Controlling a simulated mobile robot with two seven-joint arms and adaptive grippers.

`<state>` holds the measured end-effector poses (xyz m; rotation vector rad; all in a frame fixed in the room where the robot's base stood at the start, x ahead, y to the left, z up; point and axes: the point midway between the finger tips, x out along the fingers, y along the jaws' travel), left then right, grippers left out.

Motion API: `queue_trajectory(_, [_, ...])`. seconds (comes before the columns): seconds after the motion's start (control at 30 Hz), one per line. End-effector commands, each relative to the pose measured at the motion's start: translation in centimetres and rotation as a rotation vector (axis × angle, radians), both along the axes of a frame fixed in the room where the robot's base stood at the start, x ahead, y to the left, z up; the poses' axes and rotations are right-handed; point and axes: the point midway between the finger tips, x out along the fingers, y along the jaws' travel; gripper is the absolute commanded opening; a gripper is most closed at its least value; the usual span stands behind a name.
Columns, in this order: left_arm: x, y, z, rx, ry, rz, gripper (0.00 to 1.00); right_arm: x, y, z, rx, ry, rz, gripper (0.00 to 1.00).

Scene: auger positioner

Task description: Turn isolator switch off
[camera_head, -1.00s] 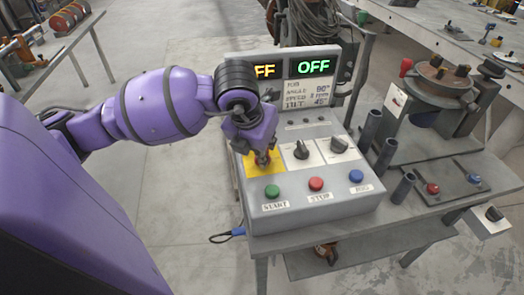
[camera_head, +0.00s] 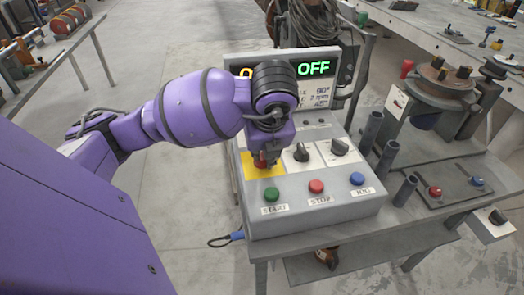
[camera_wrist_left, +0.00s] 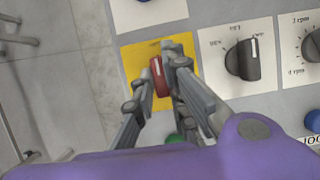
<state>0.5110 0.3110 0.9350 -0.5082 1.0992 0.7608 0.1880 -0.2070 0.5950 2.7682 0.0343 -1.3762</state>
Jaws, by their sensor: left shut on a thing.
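The isolator switch is a red knob (camera_wrist_left: 160,77) on a yellow plate (camera_wrist_left: 133,60) at the left of the grey control box. In the left wrist view my left gripper (camera_wrist_left: 163,72) has its fingers on both sides of the red knob and is shut on it. In the head view the left gripper (camera_head: 264,160) comes down over the yellow plate (camera_head: 262,172) and hides most of the knob. The display (camera_head: 314,68) above shows green "OFF" at right; its left part is hidden by my arm. My right gripper is not in view.
Two black knobs (camera_head: 301,152) (camera_head: 340,146) sit just right of the yellow plate. Green (camera_head: 271,195), red (camera_head: 316,187) and blue (camera_head: 357,179) buttons line the box front. A round positioner (camera_head: 442,78) and upright tubes stand on the bench to the right.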

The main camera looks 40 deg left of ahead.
Motion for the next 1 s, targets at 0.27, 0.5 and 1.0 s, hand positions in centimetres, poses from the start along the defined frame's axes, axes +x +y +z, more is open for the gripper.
queue_trajectory(0.27, [0.0,0.0,0.0,0.0,0.001,0.017,0.0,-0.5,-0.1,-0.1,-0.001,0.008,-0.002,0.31])
queue_trajectory(0.5, [0.0,0.0,0.0,-0.001,0.001,0.015,0.15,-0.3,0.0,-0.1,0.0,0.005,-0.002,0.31])
queue_trajectory(1.0, [0.0,-0.1,0.4,0.0,-0.001,0.012,0.31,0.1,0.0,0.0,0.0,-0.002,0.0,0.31])
